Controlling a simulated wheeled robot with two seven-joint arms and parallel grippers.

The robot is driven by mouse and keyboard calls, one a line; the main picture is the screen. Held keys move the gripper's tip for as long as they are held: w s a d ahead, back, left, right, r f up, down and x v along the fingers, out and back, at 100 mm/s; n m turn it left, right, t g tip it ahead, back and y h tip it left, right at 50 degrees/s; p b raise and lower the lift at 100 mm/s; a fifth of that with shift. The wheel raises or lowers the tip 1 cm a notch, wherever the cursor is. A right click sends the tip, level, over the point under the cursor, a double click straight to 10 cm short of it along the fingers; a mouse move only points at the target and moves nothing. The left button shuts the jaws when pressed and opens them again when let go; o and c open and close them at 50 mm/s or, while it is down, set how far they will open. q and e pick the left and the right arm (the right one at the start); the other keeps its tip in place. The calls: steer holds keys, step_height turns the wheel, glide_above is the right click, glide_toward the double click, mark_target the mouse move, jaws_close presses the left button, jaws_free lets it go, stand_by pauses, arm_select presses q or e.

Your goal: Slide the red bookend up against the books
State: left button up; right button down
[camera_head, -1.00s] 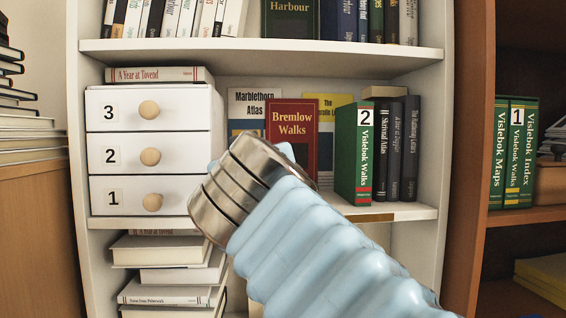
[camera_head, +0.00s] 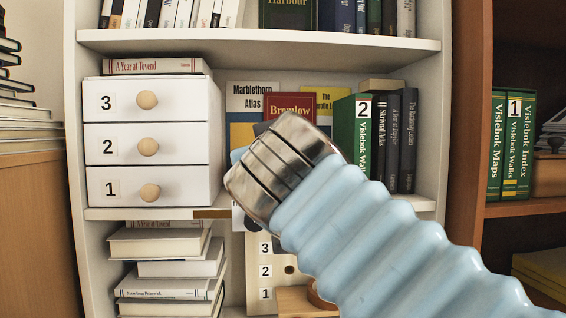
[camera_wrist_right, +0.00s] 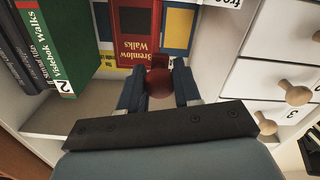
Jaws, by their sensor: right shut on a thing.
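In the right wrist view my right gripper (camera_wrist_right: 158,88) is shut on a small, round, dark red knob, which I take to be part of the red bookend (camera_wrist_right: 158,83). The rest of the bookend is hard to separate from the red book behind it. In the head view my right arm hides the bookend and the fingertips. The green book (camera_head: 351,135) marked 2 and dark books (camera_head: 392,140) stand upright to the right of my wrist. The green book (camera_wrist_right: 52,50) also shows at the left of the wrist view, apart from the gripper.
A red book, Bremlow Walks (camera_head: 290,105), faces out behind my wrist. Other covers stand beside it at the back. White numbered drawers (camera_head: 150,150) with wooden knobs stand on the left of the shelf. An upper shelf (camera_head: 260,43) is above. Stacked books lie below.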

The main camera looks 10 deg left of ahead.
steer(key=w+d+b, duration=0.1)
steer(key=w+d, duration=0.1)
steer(key=d, duration=0.6)
steer(key=w+d+b, duration=0.2)
steer(key=d, duration=0.6)
steer(key=shift+w+d+r, duration=0.2)
steer(key=shift+w+d, duration=0.05)
steer(key=shift+w, duration=0.05)
steer(key=c, duration=0.9)
jaws_free()
steer(key=shift+d, duration=0.1)
steer(key=shift+o, duration=0.6)
steer(key=shift+f+b, duration=0.1)
steer(key=shift+b, duration=0.2)
steer(key=b+v, duration=0.6)
steer(key=v, duration=0.7)
steer(key=shift+s, duration=0.4)
